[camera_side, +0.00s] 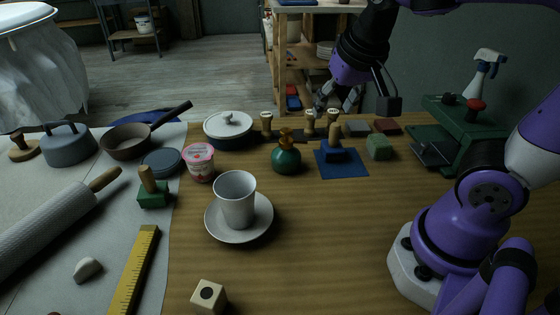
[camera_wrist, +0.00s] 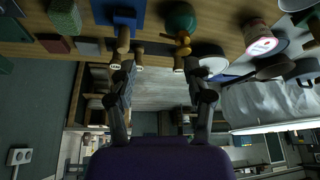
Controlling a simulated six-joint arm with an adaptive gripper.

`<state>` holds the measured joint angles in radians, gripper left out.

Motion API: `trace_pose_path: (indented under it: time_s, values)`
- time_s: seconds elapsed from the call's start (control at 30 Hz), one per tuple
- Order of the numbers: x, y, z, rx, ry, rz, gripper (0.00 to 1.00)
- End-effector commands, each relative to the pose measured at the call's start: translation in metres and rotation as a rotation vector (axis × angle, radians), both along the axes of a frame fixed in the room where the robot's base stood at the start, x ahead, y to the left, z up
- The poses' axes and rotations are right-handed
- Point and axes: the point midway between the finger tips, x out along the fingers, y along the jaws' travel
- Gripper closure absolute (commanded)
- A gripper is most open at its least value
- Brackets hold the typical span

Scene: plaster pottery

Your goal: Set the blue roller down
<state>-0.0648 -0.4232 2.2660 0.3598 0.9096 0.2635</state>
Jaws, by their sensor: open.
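The blue roller (camera_side: 334,152), a blue block with a wooden handle, stands on a blue square mat (camera_side: 357,171). The mat also shows at the top of the wrist view (camera_wrist: 128,10), with a wooden handle in front of it. My gripper (camera_side: 337,102) is open and empty, above and behind the roller, apart from it. In the wrist view my gripper's two fingers (camera_wrist: 160,75) are spread wide with nothing between them.
Several wooden-handled tools (camera_side: 266,124) stand behind. A cup (camera_side: 236,200) on a saucer (camera_side: 262,226) is in front.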

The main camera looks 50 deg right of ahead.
Motion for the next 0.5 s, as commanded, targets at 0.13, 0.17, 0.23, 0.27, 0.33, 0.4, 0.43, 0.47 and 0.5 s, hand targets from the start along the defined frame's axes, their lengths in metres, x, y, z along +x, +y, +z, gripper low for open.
trace_pose_path:
  time_s: [0.13, 0.17, 0.23, 0.27, 0.33, 0.4, 0.43, 0.47, 0.5]
  values:
    - [-0.026, 0.027, -0.002, -0.013, -0.047, 0.337, 0.42]
    - [-0.030, 0.032, -0.003, -0.017, -0.053, 0.386, 0.42]
    - [-0.036, 0.039, -0.005, -0.025, -0.064, 0.470, 0.42]
    - [-0.037, 0.042, -0.006, -0.028, -0.068, 0.494, 0.42]
    - [-0.039, 0.044, -0.006, -0.031, -0.071, 0.523, 0.42]
    - [-0.039, 0.045, -0.007, -0.032, -0.071, 0.531, 0.42]
    - [-0.039, 0.045, -0.007, -0.031, -0.071, 0.530, 0.42]
    - [-0.039, 0.045, -0.007, -0.031, -0.071, 0.529, 0.42]
    - [-0.039, 0.045, -0.007, -0.032, -0.070, 0.528, 0.42]
